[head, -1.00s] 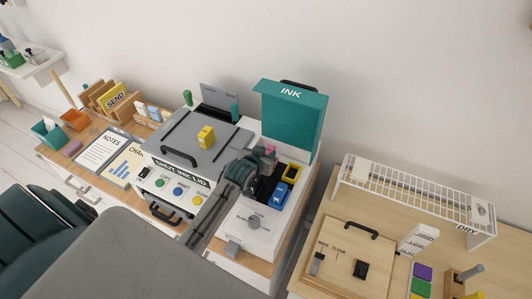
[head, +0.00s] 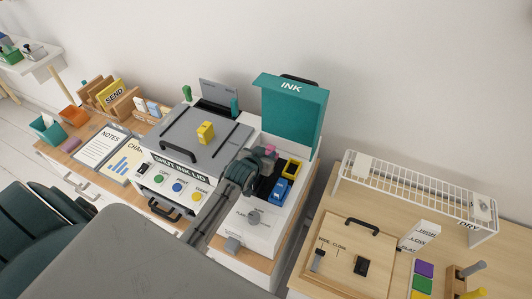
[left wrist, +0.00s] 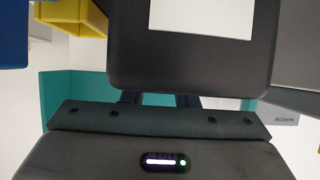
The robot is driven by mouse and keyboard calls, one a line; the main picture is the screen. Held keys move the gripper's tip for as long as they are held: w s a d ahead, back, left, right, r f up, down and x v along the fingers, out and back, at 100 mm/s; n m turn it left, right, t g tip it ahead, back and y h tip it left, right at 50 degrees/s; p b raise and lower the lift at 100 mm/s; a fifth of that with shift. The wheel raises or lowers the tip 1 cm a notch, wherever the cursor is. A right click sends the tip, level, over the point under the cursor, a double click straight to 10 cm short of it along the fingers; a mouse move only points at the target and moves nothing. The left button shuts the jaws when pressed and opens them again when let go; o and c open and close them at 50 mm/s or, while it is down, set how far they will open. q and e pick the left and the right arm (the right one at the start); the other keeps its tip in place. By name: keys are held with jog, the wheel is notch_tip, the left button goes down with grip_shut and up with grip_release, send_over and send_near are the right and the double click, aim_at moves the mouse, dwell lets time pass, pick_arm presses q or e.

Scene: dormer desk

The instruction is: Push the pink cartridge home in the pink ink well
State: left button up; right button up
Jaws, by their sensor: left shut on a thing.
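The pink cartridge (head: 269,149) shows as a small pink patch at the tip of my left gripper (head: 266,156) in the head view. My left gripper is shut on it, over the back left of the open ink bay. The gripper hides most of the cartridge and the pink ink well, so I cannot tell how deep the cartridge sits. My right gripper is not in view.
The teal ink lid (head: 290,115) stands open behind the bay. A yellow well (head: 292,167) and a blue cartridge or well (head: 281,190) are just right of the gripper. A yellow block (head: 205,132) sits on the grey printer top (head: 185,150).

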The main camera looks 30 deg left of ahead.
pick_arm(q)
jog(key=shift+f, duration=0.2)
jog(key=o, duration=1)
jog(key=b+v, duration=0.3)
jog(key=v, duration=0.6)
jog(key=shift+s, duration=0.3)
jog(key=shift+s+r, duration=0.4)
jog(key=shift+s, duration=0.1)
